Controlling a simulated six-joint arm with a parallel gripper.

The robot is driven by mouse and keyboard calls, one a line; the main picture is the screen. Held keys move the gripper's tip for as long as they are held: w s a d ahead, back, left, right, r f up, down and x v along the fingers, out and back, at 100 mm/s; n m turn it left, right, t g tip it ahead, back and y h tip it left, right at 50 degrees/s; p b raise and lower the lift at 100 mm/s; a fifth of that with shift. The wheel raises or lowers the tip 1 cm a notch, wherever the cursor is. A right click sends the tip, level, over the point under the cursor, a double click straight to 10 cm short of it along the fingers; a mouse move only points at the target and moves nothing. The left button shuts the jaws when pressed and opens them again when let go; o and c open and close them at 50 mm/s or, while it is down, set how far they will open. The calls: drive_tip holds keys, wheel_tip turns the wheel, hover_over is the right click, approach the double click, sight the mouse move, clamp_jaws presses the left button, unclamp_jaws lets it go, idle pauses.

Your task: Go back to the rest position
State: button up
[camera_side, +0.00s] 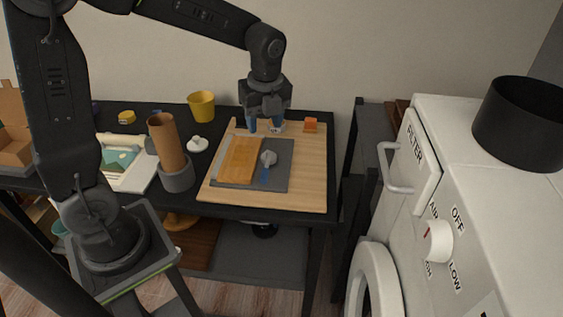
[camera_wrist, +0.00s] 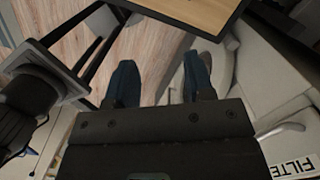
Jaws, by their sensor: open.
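My gripper (camera_side: 265,125) hangs over the back part of the wooden board (camera_side: 310,180) on the black table. Its two blue fingers point down and stand apart. In the wrist view my gripper (camera_wrist: 160,80) also shows its fingers spread, with nothing held between them. A dark grey slab (camera_side: 279,181) with an orange-brown panel (camera_side: 240,160) lies on the board in front of my gripper. A grey knob-like piece (camera_side: 268,158) sits on the slab. Whether the fingertips touch the board is hard to tell.
A small orange block (camera_side: 310,124) lies at the board's back right. A white machine (camera_side: 480,200) bearing a black pot (camera_side: 525,122) stands right.

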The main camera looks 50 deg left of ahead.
drive_tip(key=s+d+r+n+t, duration=0.2)
drive_tip(key=s+r+n, duration=0.1)
drive_tip(key=s+n, duration=0.5)
drive_tip(key=s+d+r+n+t+h, duration=0.1)
drive_tip(key=s+d+r+n+t, duration=0.1)
drive_tip(key=s+n, duration=0.6)
drive_tip(key=shift+d+r+n+t, duration=0.35)
drive_tip(key=shift+r+n+t, duration=0.5)
drive_tip(key=shift+n, duration=1.65)
